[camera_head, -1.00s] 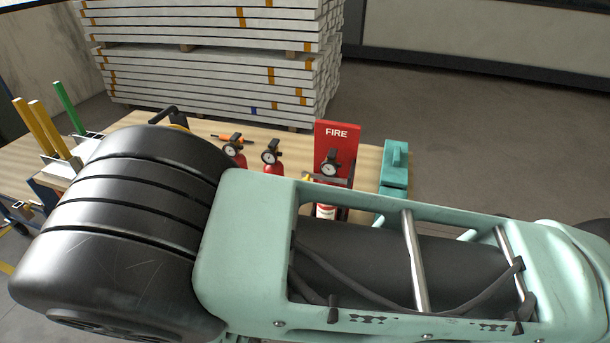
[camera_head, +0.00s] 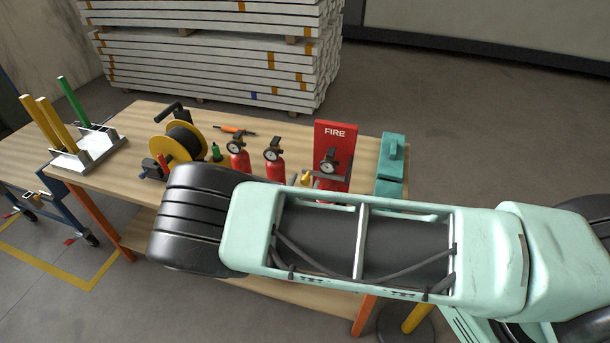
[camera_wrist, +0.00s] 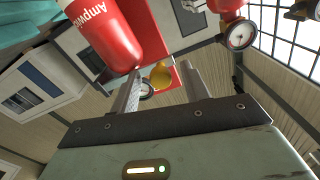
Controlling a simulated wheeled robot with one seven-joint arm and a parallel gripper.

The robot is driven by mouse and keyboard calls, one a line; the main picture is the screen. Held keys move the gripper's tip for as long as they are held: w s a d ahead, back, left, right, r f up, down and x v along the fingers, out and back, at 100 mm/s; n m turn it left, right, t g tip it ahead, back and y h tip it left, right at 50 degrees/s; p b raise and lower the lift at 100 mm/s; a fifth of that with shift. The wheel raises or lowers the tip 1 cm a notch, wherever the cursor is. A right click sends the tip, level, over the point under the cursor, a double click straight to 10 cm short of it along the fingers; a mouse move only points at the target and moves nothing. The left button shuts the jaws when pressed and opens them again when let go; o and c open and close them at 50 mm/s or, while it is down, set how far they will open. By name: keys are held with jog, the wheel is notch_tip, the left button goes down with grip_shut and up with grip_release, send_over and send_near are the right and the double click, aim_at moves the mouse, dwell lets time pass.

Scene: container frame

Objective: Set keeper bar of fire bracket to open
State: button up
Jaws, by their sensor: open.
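The fire bracket's red back panel (camera_head: 335,134), marked FIRE, stands upright on the bench. A red extinguisher with a round gauge (camera_head: 327,167) stands in front of it. A grey bar, perhaps the keeper bar (camera_head: 338,179), crosses at the extinguisher's upper part; its state is unclear. A small yellow piece (camera_head: 306,179) is at the bracket's left side. In the wrist view my gripper (camera_wrist: 161,75) is open and empty, with a yellow piece (camera_wrist: 161,74) seen between its fingers, apparently beyond them. A red cylinder (camera_wrist: 112,32) is close at upper left. My arm hides the bracket's base in the head view.
Two red extinguishers (camera_head: 238,158) (camera_head: 274,162) stand left of the bracket. A yellow reel (camera_head: 183,139), a green bottle (camera_head: 216,152) and an orange tool (camera_head: 234,129) are farther left. A teal box (camera_head: 391,158) is just right. The wooden bench top (camera_head: 140,125) has bare patches.

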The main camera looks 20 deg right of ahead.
jog(key=shift+x, duration=0.75)
grip_shut()
jog(key=shift+f, duration=0.1)
